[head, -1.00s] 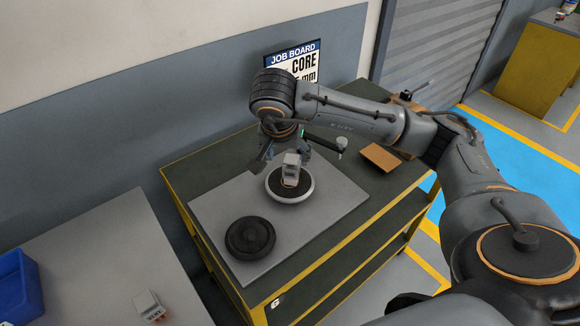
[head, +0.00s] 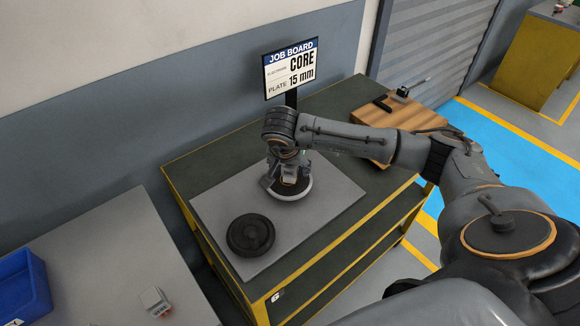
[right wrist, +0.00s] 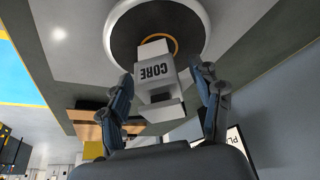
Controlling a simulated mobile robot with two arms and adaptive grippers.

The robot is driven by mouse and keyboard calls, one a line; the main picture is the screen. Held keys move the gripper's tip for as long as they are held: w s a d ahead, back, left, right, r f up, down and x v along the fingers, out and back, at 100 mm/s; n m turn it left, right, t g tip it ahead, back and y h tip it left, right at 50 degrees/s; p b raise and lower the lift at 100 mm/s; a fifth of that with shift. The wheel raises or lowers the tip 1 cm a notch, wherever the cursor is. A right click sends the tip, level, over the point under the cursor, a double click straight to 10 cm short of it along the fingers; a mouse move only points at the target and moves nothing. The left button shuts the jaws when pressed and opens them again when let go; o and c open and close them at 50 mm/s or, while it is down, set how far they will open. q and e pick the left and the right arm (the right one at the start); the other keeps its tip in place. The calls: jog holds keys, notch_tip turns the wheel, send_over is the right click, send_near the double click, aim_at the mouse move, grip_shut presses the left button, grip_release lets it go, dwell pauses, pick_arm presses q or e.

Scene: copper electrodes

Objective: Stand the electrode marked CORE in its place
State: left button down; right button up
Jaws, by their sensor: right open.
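The electrode (right wrist: 155,72) marked CORE is a pale block in the right wrist view, at the round holder (right wrist: 198,14) with a white rim, dark face and copper-coloured ring. In the head view the holder (head: 302,193) sits on the grey mat, and the arm hides most of the electrode. My right gripper (right wrist: 170,82) is open, with one finger on each side of the electrode; a gap shows on at least the right side. It is over the holder in the head view (head: 287,182). My left gripper is not in view.
A job board (head: 290,68) reads CORE, plate 15 mm. A black disc (head: 250,235) lies on the grey mat (head: 213,208). A blue bin (head: 25,288) and a small pale block (head: 154,301) are on the left table.

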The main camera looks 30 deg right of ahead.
grip_shut()
jog(key=shift+r, duration=0.1)
